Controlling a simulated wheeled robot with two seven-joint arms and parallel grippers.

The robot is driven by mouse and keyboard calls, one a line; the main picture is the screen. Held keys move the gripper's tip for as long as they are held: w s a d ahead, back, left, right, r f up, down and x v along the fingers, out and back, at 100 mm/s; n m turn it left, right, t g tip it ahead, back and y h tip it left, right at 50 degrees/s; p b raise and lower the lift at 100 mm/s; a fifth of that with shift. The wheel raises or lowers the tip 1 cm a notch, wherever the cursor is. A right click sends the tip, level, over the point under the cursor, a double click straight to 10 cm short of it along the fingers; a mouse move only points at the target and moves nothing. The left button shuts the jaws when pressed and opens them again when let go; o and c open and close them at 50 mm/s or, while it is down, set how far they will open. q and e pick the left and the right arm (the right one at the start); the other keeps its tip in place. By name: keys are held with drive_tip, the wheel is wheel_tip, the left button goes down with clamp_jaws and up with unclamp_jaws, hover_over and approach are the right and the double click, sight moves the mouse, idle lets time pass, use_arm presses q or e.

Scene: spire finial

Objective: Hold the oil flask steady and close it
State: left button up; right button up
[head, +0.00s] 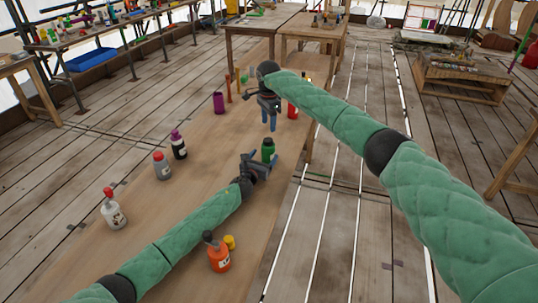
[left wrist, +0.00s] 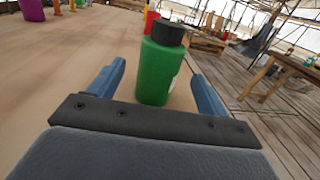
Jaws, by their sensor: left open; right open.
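A green bottle (head: 268,148) stands upright near the right edge of the long wooden table. In the left wrist view the green bottle (left wrist: 160,72) has a black cap on top and a pale label at its right side. My left gripper (head: 260,160) is open, with one blue finger on each side of the bottle and visible gaps. My right gripper (head: 270,127) is open and empty, pointing down above the table beyond the bottle. I cannot tell from the pictures which bottle is the oil flask.
An orange bottle (head: 218,254) with a dark top stands by a small yellow item (head: 230,242). White (head: 113,212), grey (head: 162,168) and black (head: 179,148) bottles stand to the left. A purple cup (head: 218,102) and a red container (head: 292,110) are farther back. The table's middle is clear.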

use_arm(q)
drive_tip(key=shift+x, duration=3.35)
use_arm(e)
drive_tip(key=shift+a, duration=0.1)
use_arm(q)
drive_tip(key=shift+w+a, duration=0.1)
clamp_jaws()
use_arm(e)
drive_tip(key=shift+s+a+f, duration=0.3)
drive_tip(key=shift+f, duration=0.1)
drive_tip(key=m, duration=0.2)
drive_tip(key=shift+w+r+m, duration=0.1)
drive_tip(key=shift+r+m, duration=0.1)
drive_tip(key=shift+m, duration=0.1)
drive_tip(key=m, duration=0.4)
drive_tip(key=shift+w+d+r, duration=0.15)
drive_tip(key=shift+r, duration=0.05)
drive_tip(key=m, duration=0.7)
drive_tip(key=shift+d, duration=0.15)
